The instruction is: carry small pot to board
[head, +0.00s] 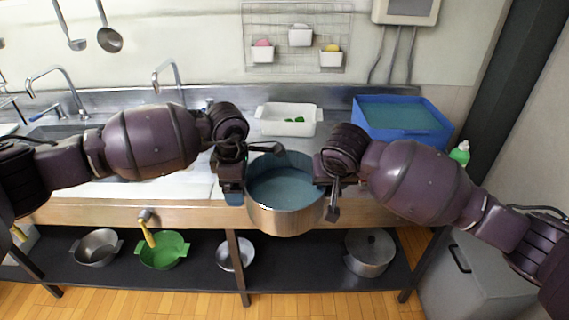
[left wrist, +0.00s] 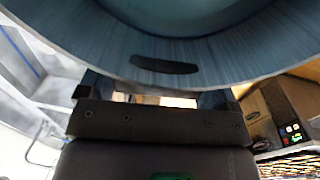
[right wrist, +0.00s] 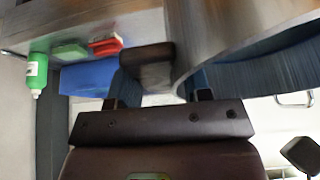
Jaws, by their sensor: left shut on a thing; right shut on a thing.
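The small pot (head: 285,215) is a round metal pot with a bluish inside, in the middle of the head view. It is upright, at the counter's front edge, between my two grippers. My left gripper (head: 232,184) is shut on its left side, and my right gripper (head: 328,186) is shut on its right side. The pot's curved wall fills the top of the left wrist view (left wrist: 200,50) and the right part of the right wrist view (right wrist: 255,75). The fingertips' exact contact is partly hidden. A pale flat surface (head: 165,190) left of the pot may be the board; I cannot tell.
A white tray (head: 288,128) with green bits and a blue bin (head: 402,101) stand behind the pot on the counter. A green bottle (head: 460,153) is at the right. Sinks and taps are at the left. A lower shelf (head: 205,275) holds several pots and bowls.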

